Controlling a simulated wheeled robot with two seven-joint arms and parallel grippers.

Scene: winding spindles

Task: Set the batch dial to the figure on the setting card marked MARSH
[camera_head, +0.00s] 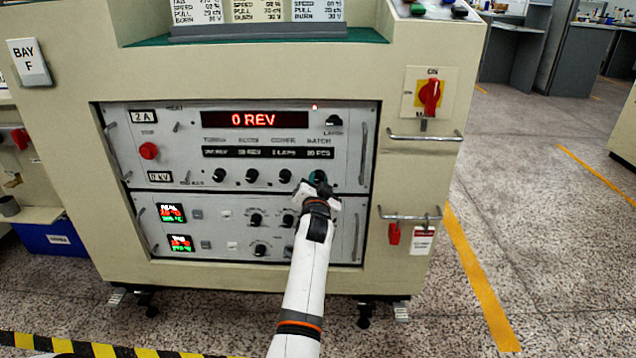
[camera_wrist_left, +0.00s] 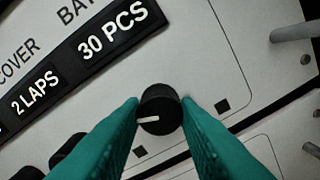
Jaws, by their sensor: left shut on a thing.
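The batch dial (camera_wrist_left: 160,100) is a round black knob with a white pointer line, on the grey control panel. My left gripper's teal fingers (camera_wrist_left: 158,118) stand on either side of it, shut on it. The pointer line faces left in the wrist view. The batch window (camera_wrist_left: 113,29) above it reads 30 PCS. In the head view my left gripper (camera_head: 318,181) covers most of the dial. Three setting cards (camera_head: 197,11) (camera_head: 257,11) (camera_head: 318,11) stand on top of the machine; their upper parts are cut off, so no MARSH heading shows. My right gripper is out of view.
Three similar knobs (camera_head: 219,175) sit in a row left of the dial. A red display (camera_head: 254,119) reads 0 REV. A metal handle (camera_head: 363,153) stands right of the dial. A red rotary switch (camera_head: 430,96) is on the machine's right side. A lower panel has more small knobs (camera_head: 256,219).

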